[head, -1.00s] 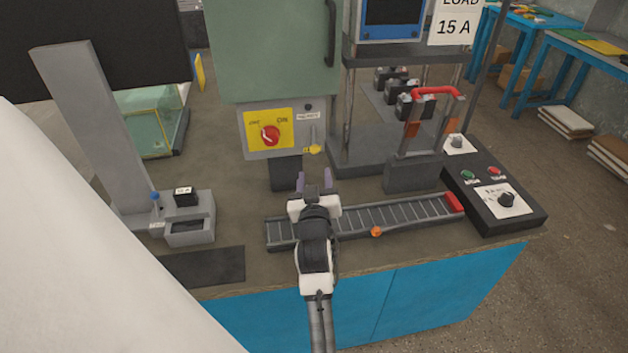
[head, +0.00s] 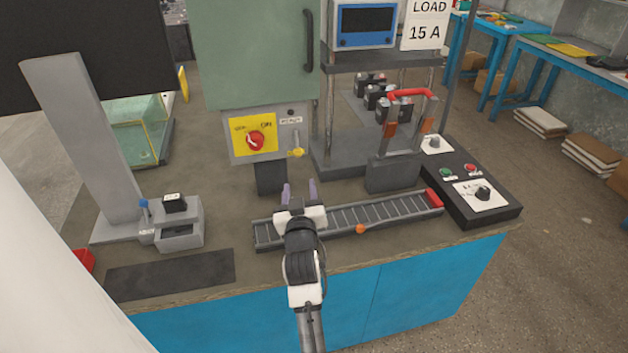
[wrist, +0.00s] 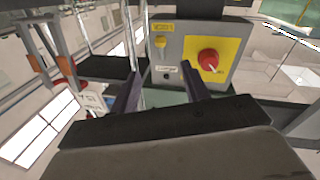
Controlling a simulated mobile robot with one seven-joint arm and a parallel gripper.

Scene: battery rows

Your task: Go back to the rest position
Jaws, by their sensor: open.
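My gripper (head: 300,193) is open and empty. In the head view it is above the left part of the roller conveyor (head: 345,216), in front of the grey-green cabinet (head: 257,50). Its two purple-grey fingers point away, toward the switch box. The switch box has a yellow plate with a red rotary knob (head: 255,140) and a small yellow-tipped lever (head: 297,153) beside it. The wrist view shows the fingers (wrist: 158,92) apart with nothing between them. The red knob (wrist: 208,60) also shows there, beyond the fingers.
A control panel (head: 467,190) with knobs and buttons stands right of the conveyor. A grey fixture (head: 180,225) and a dark mat (head: 170,274) are at left. Several batteries (head: 380,95) sit on the back rack.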

